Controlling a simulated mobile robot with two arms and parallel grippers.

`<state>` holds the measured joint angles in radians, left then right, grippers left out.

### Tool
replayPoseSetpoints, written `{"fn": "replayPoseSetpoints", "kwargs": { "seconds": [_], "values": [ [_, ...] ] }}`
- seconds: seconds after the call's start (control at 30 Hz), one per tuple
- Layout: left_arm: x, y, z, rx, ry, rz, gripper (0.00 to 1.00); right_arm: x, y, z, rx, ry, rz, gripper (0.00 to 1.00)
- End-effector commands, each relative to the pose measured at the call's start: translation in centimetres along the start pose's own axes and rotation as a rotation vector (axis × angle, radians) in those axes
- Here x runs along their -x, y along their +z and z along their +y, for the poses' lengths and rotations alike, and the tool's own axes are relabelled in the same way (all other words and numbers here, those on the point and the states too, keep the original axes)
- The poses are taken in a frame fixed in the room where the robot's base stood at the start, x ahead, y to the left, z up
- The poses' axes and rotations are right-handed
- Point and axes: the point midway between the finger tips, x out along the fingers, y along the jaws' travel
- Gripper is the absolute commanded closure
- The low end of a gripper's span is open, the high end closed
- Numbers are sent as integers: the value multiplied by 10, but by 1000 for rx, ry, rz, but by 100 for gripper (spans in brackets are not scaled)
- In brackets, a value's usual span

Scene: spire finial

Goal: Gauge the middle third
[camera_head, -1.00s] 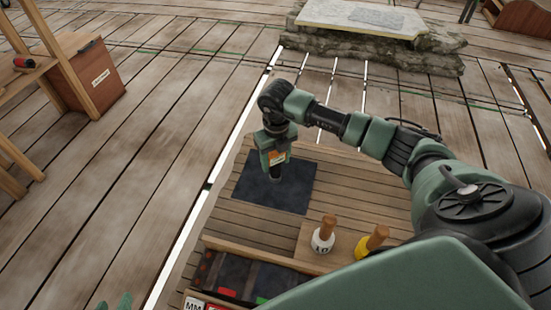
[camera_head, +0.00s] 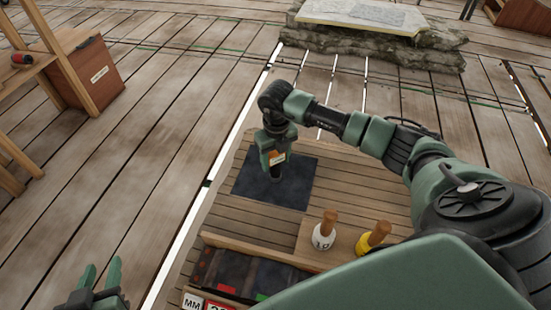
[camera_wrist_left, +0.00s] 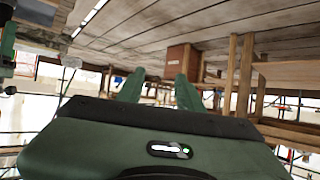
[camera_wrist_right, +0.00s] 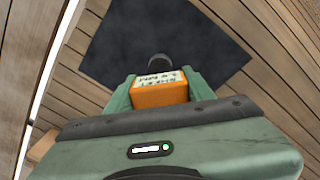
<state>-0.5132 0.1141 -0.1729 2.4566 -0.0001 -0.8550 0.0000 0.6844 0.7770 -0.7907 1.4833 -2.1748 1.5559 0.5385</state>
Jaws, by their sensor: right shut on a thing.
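My right gripper (camera_head: 274,166) is shut on an orange block-shaped device (camera_wrist_right: 160,95) with a white printed label and a dark round tip. It is over a dark square mat (camera_head: 250,190) on the slatted wooden deck. Whether the tip touches the mat I cannot tell. My left gripper (camera_head: 97,275) is at the lower left of the head view, away from the mat. In the left wrist view its two green fingers (camera_wrist_left: 160,90) stand apart with nothing between them.
Two wooden-handled pieces, one white (camera_head: 323,238) and one yellow (camera_head: 372,239), stand on a wooden block near the mat. In front is a tray (camera_head: 235,243) with dark compartments, red and green marks and an "MM" sign (camera_head: 193,302). A brown box (camera_head: 93,75) stands far left.

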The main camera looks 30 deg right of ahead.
Motion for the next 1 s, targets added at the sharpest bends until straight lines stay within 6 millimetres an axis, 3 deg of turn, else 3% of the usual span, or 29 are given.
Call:
{"fn": "replayPoseSetpoints", "kwargs": {
  "seconds": [0.3, 0.33, 0.4, 0.8, 1.0],
  "values": [
    [0, -1, 0, 0, 1, 4, 64, 0, 0, 0, 0, 0, -1, 100],
    [0, -1, 0, 0, 1, 3, 64, 0, 0, 0, 0, 0, -1, 39],
    [0, -1, 0, 0, 1, 3, 64, 0, 0, 0, 0, 0, -1, 22],
    [1, 0, 0, 1, 1, -7, 64, 4, 0, 0, 0, 0, -1, 22],
    [11, 32, -6, 2, -12, -169, 64, 29, 1, 0, 1, 0, -2, 22]
  ]
}}
